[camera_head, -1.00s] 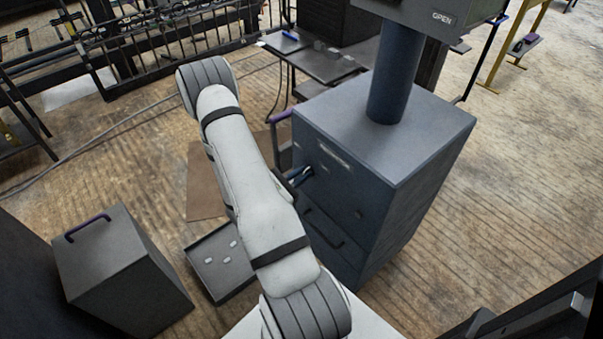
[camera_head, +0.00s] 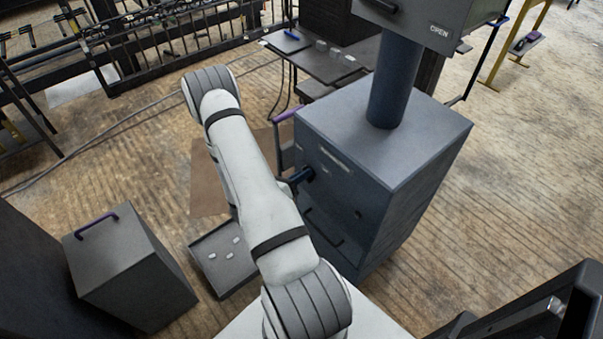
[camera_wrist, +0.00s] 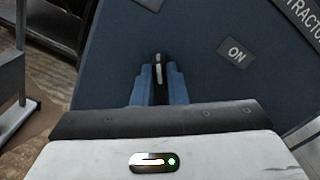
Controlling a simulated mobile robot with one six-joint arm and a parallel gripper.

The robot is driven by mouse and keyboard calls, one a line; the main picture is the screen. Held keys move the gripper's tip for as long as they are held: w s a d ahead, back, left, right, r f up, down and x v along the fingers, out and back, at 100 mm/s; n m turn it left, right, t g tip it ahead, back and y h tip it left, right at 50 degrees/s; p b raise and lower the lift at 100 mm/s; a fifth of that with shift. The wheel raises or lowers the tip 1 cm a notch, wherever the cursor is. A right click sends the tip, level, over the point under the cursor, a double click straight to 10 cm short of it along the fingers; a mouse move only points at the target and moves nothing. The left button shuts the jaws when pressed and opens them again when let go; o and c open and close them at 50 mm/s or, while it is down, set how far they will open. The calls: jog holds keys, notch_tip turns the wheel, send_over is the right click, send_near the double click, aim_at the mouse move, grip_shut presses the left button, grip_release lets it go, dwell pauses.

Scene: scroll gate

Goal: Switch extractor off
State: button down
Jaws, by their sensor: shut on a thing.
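The extractor (camera_head: 340,210) is a dark blue-grey cabinet with a thick duct (camera_head: 395,80) rising from its top. In the wrist view its blue panel (camera_wrist: 110,45) carries an "ON" plate (camera_wrist: 237,52), a cut-off plate (camera_wrist: 150,4) at the top edge and part of the "EXTRACTOR" label (camera_wrist: 301,14). My gripper (camera_wrist: 158,85), with blue fingers, is shut on a black switch knob (camera_wrist: 159,66) with a white mark. The mark points nearly straight up in the picture, left of "ON". In the head view my gripper (camera_head: 301,176) is at the cabinet's left face.
A grey box with a purple handle (camera_head: 130,270) stands at the left. A shallow tray (camera_head: 222,284) with several small pale pieces lies beside my arm. A dark table (camera_head: 325,65) stands behind the extractor. A grey housing marked "OPEN" (camera_head: 430,25) tops the duct.

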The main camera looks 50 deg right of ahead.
jog(key=shift+w+n, duration=0.1)
jog(key=shift+n, duration=0.4)
jog(key=c, duration=1.5)
grip_release()
jog(key=shift+o, duration=0.2)
jog(key=a, duration=0.7)
jog(key=shift+w+a, duration=0.35)
